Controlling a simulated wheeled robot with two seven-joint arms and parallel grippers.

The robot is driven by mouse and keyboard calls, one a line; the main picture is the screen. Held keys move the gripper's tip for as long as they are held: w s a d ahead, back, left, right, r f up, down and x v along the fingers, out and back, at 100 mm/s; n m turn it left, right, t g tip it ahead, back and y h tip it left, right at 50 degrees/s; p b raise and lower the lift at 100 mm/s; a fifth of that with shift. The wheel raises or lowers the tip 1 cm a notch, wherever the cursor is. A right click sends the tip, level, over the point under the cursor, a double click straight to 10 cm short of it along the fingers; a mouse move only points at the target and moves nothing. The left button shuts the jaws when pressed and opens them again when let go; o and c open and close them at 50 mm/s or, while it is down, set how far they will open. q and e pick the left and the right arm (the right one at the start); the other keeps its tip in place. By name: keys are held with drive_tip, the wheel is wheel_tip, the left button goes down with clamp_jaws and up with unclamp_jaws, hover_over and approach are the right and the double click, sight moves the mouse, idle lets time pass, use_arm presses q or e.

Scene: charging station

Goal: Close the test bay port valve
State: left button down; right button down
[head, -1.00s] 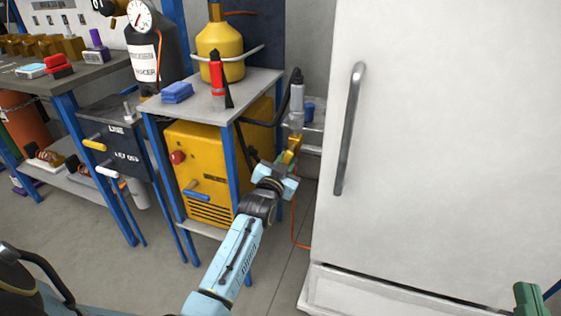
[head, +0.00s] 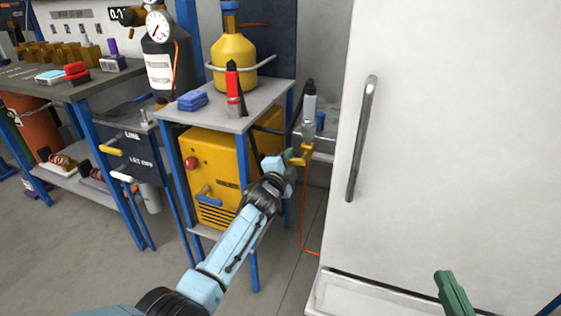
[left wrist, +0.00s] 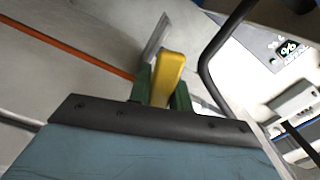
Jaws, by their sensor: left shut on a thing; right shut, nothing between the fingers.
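The yellow valve handle (head: 304,152) is below a grey and white cylindrical fitting (head: 309,103), in the gap between the yellow machine's stand and the tall white cabinet. My left gripper (head: 291,161) reaches into this gap. In the left wrist view the two green fingers (left wrist: 160,90) are shut on the yellow handle (left wrist: 168,72), one on each side. A flat grey metal piece (left wrist: 155,40) stands just beyond it. The valve's body is mostly hidden in the head view. My right gripper (head: 453,294), green, is shut and empty at the lower right, before the white cabinet.
The white cabinet (head: 460,130) with a long bar handle (head: 362,140) closes off the right side. A yellow machine (head: 215,170) sits under a blue-legged stand left of my left arm. An orange hose (head: 303,215) hangs to the floor. A black tube (left wrist: 210,70) curves close by the left gripper.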

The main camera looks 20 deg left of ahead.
use_arm(q)
drive_tip(key=shift+a+r+m+p, duration=0.1)
drive_tip(key=shift+r+m+p, duration=0.2)
drive_tip(key=shift+m, duration=0.6)
drive_tip(key=shift+r+m+p, duration=0.1)
drive_tip(key=shift+r+m, duration=0.3)
drive_tip(key=shift+m, duration=0.5)
use_arm(e)
drive_tip(key=shift+s+d+f+g+h, duration=0.1)
drive_tip(key=shift+d+f+g+h, duration=0.05)
drive_tip(key=shift+f+g, duration=0.4)
drive_tip(key=shift+s+d+f+g+h, duration=0.1)
drive_tip(key=shift+d+f+g+h, duration=0.15)
drive_tip(key=shift+f, duration=0.45)
drive_tip(key=shift+s+d+f+g+h, duration=0.1)
drive_tip(key=shift+f+g, duration=0.4)
drive_tip(key=shift+f, duration=0.25)
use_arm(q)
drive_tip(key=c, duration=1.3)
unclamp_jaws()
drive_tip(key=shift+s, duration=0.1)
